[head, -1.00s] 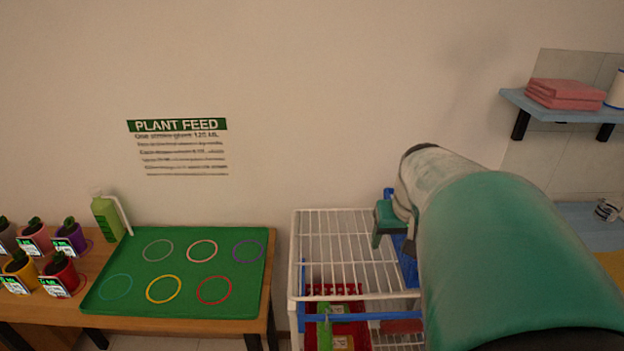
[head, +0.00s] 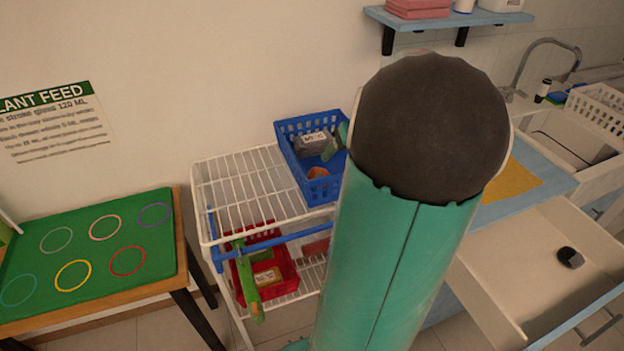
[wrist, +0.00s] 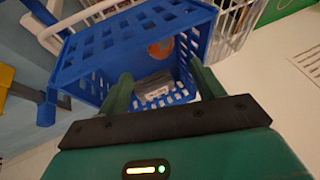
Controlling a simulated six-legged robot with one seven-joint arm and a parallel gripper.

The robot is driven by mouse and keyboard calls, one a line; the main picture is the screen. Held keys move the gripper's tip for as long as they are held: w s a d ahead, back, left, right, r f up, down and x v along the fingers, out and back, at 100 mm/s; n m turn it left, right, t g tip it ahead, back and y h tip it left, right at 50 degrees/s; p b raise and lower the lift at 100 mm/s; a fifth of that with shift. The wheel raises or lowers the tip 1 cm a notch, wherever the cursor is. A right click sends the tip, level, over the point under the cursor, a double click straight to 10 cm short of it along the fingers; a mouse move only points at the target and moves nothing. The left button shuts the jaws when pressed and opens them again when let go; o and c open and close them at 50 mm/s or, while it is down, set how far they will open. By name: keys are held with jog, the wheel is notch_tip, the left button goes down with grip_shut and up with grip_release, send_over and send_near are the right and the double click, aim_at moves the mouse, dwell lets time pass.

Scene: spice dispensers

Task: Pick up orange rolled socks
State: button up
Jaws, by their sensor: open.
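The orange rolled socks (head: 317,172) lie in the blue basket (head: 284,148), near its front side and partly hidden by the basket wall. In the wrist view, an orange shape (wrist: 160,48) shows in the basket (wrist: 110,45), beyond a grey labelled bundle (wrist: 155,82). My gripper (wrist: 164,84) is open and empty, with its two green fingers at the basket's open side. In the head view, a green finger (head: 333,146) shows at the basket's right edge; my arm hides the rest. I cannot tell how deep the fingertips are.
The basket stands on a white wire rack (head: 247,192). A red basket (head: 290,270) sits on the lower shelf, with a green object (head: 248,285) in front. An open drawer (head: 520,275) is at the right, and a green mat (head: 95,255) on a table at the left.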

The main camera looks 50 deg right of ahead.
aim_at(324, 173)
jog(key=x, duration=1.2)
jog(key=shift+w+d+f, duration=0.1)
jog(key=shift+d+f, duration=0.05)
jog(key=shift+f, duration=0.05)
jog(key=c, duration=0.8)
